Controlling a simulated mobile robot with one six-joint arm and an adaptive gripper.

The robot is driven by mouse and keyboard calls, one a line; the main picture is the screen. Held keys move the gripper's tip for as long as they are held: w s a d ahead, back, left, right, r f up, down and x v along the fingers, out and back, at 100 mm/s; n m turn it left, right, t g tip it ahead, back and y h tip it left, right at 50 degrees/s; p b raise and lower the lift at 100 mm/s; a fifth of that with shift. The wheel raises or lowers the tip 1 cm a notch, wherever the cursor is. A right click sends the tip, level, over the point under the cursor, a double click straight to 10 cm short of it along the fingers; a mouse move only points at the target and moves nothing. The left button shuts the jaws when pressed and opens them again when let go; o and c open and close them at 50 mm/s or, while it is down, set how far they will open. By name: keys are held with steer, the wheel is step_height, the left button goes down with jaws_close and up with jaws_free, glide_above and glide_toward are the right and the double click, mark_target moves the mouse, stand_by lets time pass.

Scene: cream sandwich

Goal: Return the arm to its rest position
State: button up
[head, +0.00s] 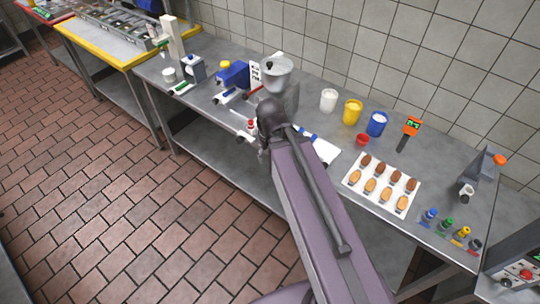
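My purple-grey arm rises from the bottom of the head view and reaches over the front of the long steel table (225,112). A dark rounded joint of the arm shows near the middle of the view, in front of the metal machine with a bowl. I cannot make out my gripper or its fingers; the arm seems to hide them. Nothing held can be seen.
A white tray (352,181) with rows of cream and brown pieces lies right of my arm. White (328,100), yellow (352,111) and blue (376,123) containers stand behind it. A bowl machine (276,73) stands close behind the arm. The tiled floor at left is clear.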

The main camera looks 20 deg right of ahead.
step_height(320, 180, down, 7)
steer(key=b, duration=0.6)
steer(key=shift+b, duration=0.4)
steer(key=shift+r, duration=0.15)
steer(key=shift+c, duration=0.2)
stand_by(0.7)
